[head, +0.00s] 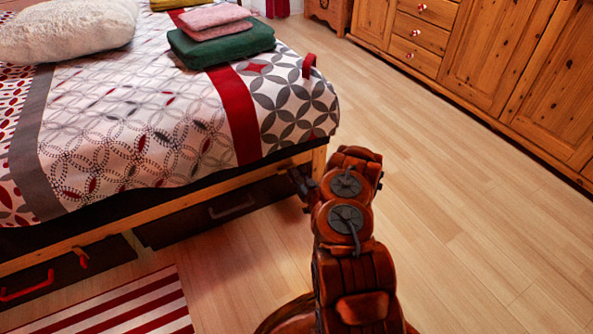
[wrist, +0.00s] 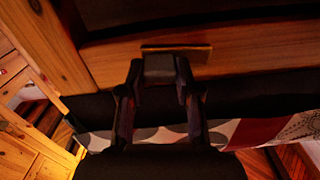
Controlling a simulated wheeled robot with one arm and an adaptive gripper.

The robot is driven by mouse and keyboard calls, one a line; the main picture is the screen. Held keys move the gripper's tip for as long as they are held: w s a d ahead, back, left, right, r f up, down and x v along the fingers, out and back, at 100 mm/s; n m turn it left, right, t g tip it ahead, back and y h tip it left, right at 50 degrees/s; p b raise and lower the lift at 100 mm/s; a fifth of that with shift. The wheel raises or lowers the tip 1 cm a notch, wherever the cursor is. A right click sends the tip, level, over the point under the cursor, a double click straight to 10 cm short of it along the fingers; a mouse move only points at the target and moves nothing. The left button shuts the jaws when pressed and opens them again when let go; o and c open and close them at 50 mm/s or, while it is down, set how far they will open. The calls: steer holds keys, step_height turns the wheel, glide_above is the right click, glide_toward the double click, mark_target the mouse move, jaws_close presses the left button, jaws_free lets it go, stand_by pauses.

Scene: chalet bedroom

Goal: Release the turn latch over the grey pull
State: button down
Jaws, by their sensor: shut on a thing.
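The grey pull (head: 232,205) is on the dark drawer under the bed in the head view. My gripper (head: 302,184) is low by the bed's near right corner, to the right of that pull. In the wrist view my gripper (wrist: 160,78) is at the wooden bed rail (wrist: 105,62). A flat brownish bar, which I take for the turn latch (wrist: 202,51), lies lengthwise along the rail at the fingertips. The fingers are shut on it, and they hide part of it. In the head view my arm and gripper hide the latch.
Another drawer with a red pull (head: 27,285) and a small red latch (head: 83,259) is at the left. A striped rug (head: 125,305) lies in front. The bed (head: 150,110) is above; wooden cabinets (head: 500,60) line the far right. The floor between is clear.

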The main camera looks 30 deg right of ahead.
steer(key=shift+r+n+p, duration=0.35)
steer(key=shift+n+p, duration=0.25)
steer(key=shift+p, duration=0.45)
steer(key=c, duration=0.8)
jaws_free()
steer(key=s+a, duration=0.1)
steer(key=s, duration=1.1)
